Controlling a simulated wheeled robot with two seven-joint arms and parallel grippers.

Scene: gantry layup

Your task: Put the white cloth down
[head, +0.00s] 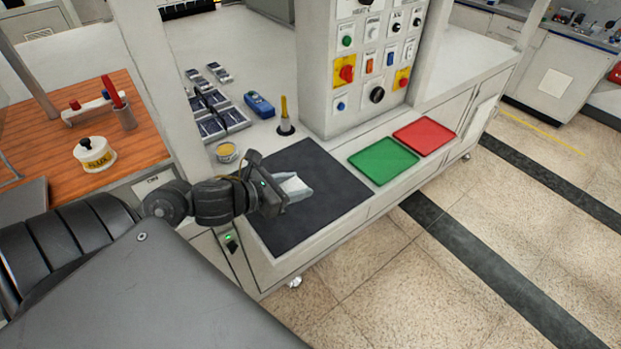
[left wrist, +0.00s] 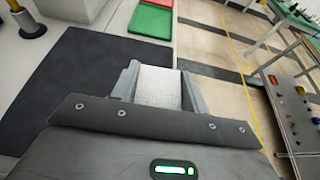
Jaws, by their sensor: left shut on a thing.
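The white cloth (left wrist: 158,88) is between the two fingers of my left gripper (left wrist: 157,82) in the left wrist view. In the head view the left gripper (head: 290,188) is over the dark mat (head: 320,178), and a bit of the cloth (head: 295,186) shows pale at its fingertips. The gripper is shut on the cloth. I cannot tell the exact height of the cloth above the mat. My right gripper is not in view.
A green tray (head: 383,161) and a red tray (head: 425,135) lie right of the mat. A yellow-handled tool in a stand (head: 285,118), a small tin (head: 227,153) and a blue device (head: 259,105) stand behind it. The control panel (head: 372,60) rises behind the trays.

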